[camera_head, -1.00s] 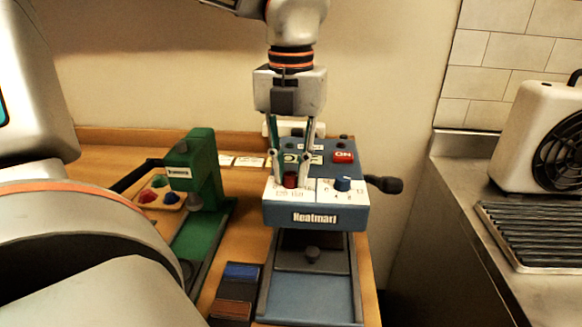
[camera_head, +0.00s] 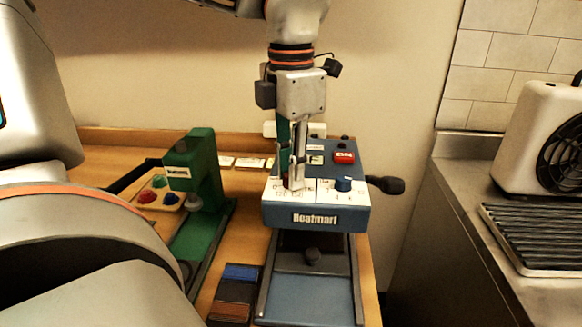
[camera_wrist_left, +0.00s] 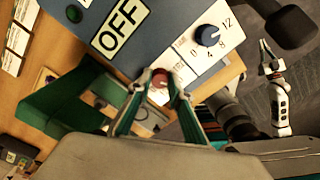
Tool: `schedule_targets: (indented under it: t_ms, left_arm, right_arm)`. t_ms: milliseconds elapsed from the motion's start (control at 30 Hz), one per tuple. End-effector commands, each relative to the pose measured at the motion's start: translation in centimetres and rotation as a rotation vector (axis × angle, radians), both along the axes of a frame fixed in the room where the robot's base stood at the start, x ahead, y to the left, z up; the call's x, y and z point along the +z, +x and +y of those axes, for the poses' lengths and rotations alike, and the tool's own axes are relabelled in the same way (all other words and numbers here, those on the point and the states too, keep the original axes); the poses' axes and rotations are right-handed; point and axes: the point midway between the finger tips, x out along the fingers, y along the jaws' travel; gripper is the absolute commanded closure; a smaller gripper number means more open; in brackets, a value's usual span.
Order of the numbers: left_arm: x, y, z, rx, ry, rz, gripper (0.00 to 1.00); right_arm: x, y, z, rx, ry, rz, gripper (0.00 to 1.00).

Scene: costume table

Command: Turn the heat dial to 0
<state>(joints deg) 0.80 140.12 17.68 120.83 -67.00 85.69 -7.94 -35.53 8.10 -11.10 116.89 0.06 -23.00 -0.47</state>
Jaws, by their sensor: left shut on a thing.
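The blue Heatmart press (camera_head: 285,215) stands on the wooden table. Its front panel has a red dial on the left and a blue dial (camera_head: 343,184) on the right. My left gripper (camera_head: 297,182) points down, with its fingers shut on the red dial (camera_wrist_left: 160,78). The fingers hide most of this dial in the head view. In the left wrist view the blue dial (camera_wrist_left: 207,35) is clear of the fingers, with 0, 4, 8 and 12 beside it. What looks like my right gripper (camera_wrist_left: 268,62) shows small in the left wrist view.
A green press (camera_head: 205,165) with a tray of coloured pieces (camera_head: 160,193) stands to the left. A black handle (camera_head: 385,184) sticks out right of the Heatmart press. Dark and blue blocks (camera_head: 240,272) lie in front left. A fan unit (camera_head: 540,135) stands on the metal counter.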

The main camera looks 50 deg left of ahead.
Motion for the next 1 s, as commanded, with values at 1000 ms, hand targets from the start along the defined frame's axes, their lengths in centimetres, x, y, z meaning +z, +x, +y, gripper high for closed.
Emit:
schedule_targets:
  t_ms: [1000]
  left_arm:
    - [0.27,0.02,-0.02,-0.966,0.0,-0.004,1.0]
  right_arm:
    - [1.04,-0.35,0.41,-0.002,0.017,0.005,1.0]
